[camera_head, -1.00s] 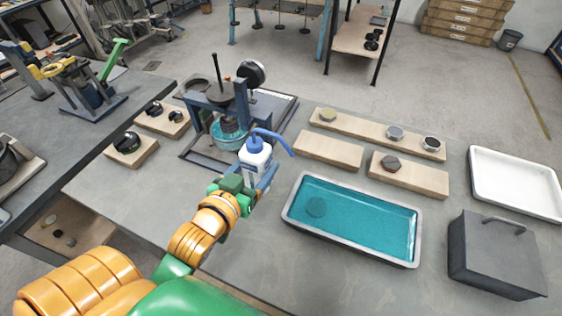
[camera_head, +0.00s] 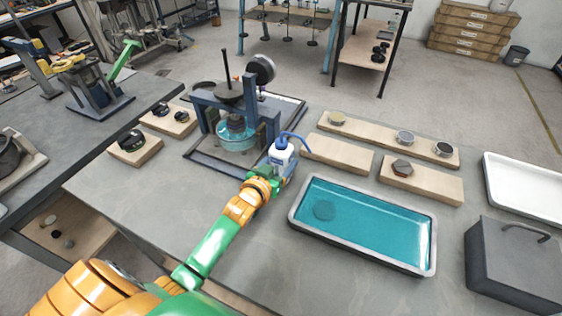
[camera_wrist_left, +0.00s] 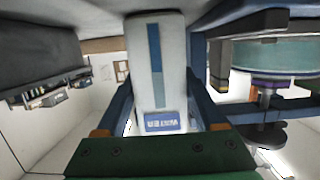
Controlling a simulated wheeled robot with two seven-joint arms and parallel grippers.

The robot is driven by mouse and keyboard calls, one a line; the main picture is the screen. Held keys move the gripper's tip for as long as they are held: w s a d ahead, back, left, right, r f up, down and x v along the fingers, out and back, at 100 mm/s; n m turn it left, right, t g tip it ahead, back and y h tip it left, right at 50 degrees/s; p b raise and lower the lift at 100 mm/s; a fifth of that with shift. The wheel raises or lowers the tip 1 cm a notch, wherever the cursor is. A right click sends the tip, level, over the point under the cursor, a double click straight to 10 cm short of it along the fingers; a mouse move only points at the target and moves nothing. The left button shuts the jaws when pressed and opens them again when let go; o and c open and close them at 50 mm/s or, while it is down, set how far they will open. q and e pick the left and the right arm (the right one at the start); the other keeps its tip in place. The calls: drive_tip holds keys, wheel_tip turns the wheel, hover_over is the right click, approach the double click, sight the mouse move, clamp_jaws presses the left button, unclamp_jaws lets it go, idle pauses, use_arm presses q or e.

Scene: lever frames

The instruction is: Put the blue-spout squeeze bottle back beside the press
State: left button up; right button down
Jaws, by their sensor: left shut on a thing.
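The white squeeze bottle (camera_head: 282,154) with the blue spout is upright in my left gripper (camera_head: 279,169), just right of the blue press (camera_head: 233,95). In the left wrist view the bottle (camera_wrist_left: 158,65), with its blue WATER label upside down, sits between the two fingers (camera_wrist_left: 160,105), which are shut on it. The press stands on its dark tray (camera_head: 200,159) with a teal-filled vessel (camera_head: 236,137) under it. I cannot tell whether the bottle's base touches the table; the gripper hides it. My right gripper is not in view.
A grey basin of teal liquid (camera_head: 365,222) lies close right of the gripper. Wooden blocks (camera_head: 338,153) stand behind it, some with small round pieces. A dark box (camera_head: 512,262) and a white tray (camera_head: 530,185) are at the right.

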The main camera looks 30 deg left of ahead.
use_arm(q)
drive_tip(key=shift+f, duration=0.1)
drive_tip(key=o, duration=1)
drive_tip(key=shift+s+r, duration=0.1)
drive_tip(key=shift+r, duration=0.1)
drive_tip(key=v, duration=1.2)
drive_tip(key=shift+p, duration=0.3)
